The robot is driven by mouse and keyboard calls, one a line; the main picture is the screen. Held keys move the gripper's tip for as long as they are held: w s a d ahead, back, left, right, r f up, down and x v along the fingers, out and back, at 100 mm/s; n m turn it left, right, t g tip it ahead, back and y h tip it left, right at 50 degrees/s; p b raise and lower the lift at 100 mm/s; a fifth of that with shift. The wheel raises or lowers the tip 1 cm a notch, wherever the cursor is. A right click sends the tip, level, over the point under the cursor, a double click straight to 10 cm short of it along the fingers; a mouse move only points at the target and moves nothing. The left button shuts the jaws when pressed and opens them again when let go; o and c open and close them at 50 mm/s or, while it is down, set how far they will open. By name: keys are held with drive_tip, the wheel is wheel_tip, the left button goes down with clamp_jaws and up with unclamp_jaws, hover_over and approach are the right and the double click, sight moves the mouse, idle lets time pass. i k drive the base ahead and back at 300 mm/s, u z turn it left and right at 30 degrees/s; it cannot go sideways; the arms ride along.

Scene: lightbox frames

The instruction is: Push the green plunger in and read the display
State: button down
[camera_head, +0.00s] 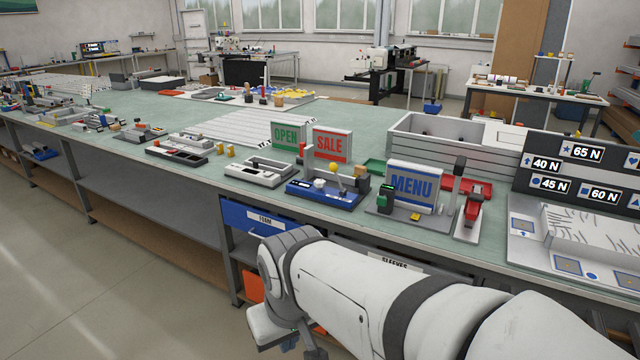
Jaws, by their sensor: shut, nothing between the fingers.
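A green plunger (385,196) stands upright on a small grey fixture (412,216) near the bench's front edge, in front of a blue MENU sign. I cannot make out a lit display or any reading on this fixture. My arm (345,280) reaches in from the lower right, in front of the bench. Its wrist (270,326) hangs below the bench top, to the left of the plunger and apart from it. My gripper's fingers are not to be seen; the forearm and the picture's lower edge hide that part.
Farther right is a dark force board (585,170) marked in N. A grey open box (437,128) stands behind.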

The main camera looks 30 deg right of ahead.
sight(381, 201)
drive_tip(key=z, duration=0.45)
drive_tip(key=i, duration=0.75)
drive_tip(key=z, duration=0.25)
drive_tip(key=k, duration=0.95)
drive_tip(key=z, duration=0.15)
drive_tip(key=i, duration=0.95)
drive_tip(key=u, duration=0.05)
